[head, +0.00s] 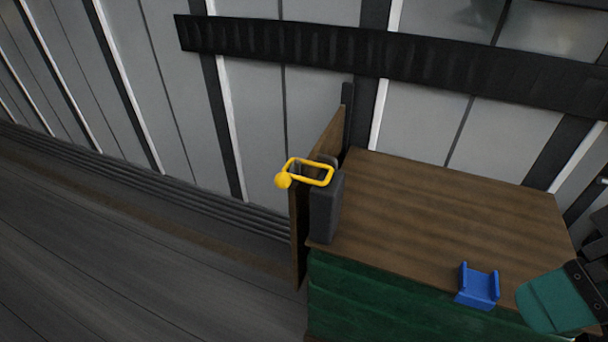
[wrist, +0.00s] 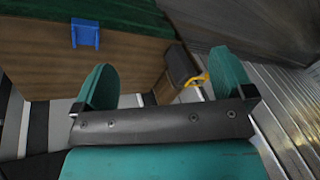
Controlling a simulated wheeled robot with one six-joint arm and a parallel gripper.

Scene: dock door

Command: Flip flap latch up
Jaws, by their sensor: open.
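The flap latch is a yellow loop handle (head: 310,170) with a ball at its left end. It sits at a dark block (head: 326,205) on the left end of a wooden bench top. In the wrist view the yellow loop (wrist: 197,79) shows just left of the right finger, which may hide part of it. The dark block (wrist: 181,64) is beside it. My gripper (wrist: 165,82) has its two teal fingers wide apart, with nothing between them. In the head view only part of my gripper (head: 556,300) shows at the lower right, well apart from the latch.
A blue bracket (head: 478,286) lies on the wooden top (head: 450,205), between my gripper and the latch. A thin upright wooden board (head: 299,235) stands left of the block. A grey panelled wall with a black rail (head: 370,52) is behind. Floor at the left is clear.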

